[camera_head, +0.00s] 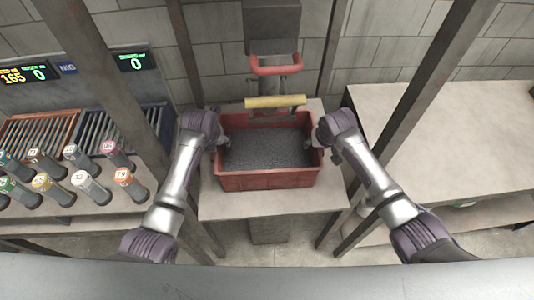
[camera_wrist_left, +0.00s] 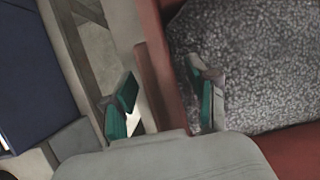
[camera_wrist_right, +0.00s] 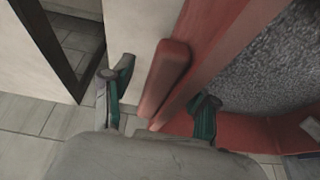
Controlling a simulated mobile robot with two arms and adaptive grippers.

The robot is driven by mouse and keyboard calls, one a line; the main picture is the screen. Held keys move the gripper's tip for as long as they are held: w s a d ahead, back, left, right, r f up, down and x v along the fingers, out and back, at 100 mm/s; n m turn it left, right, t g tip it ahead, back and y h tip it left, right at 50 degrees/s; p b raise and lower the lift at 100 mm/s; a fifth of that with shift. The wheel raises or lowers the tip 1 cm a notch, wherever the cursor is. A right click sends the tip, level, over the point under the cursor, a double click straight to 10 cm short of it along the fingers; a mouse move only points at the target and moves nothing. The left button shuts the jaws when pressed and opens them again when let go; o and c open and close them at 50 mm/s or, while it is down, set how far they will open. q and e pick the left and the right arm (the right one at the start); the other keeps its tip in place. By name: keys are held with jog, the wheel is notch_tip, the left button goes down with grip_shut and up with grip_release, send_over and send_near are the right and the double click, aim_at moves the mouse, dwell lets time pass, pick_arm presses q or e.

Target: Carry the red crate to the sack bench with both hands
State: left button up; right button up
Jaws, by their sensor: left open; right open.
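The red crate (camera_head: 268,180) stands on a pale bench (camera_head: 330,198) in the middle of the head view, full of dark grey granules. My left gripper (camera_head: 222,142) is at its left wall. In the left wrist view the left gripper's fingers (camera_wrist_left: 163,105) are open, one on each side of the crate's red wall (camera_wrist_left: 160,75). My right gripper (camera_head: 313,143) is at the crate's right wall. In the right wrist view its fingers (camera_wrist_right: 160,105) are open, astride the red side handle (camera_wrist_right: 165,72) and wall. I cannot tell whether any finger touches the crate.
A device with a red handle (camera_head: 276,66) and a yellow bar (camera_head: 275,101) stands behind the crate. A wide pale bench (camera_head: 450,130) is at the right, mostly bare. Racks with several numbered cylinders (camera_head: 80,175) are at the left. Dark posts (camera_head: 405,115) flank the middle bench.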

pick_arm(q)
grip_shut()
pick_arm(e)
grip_shut()
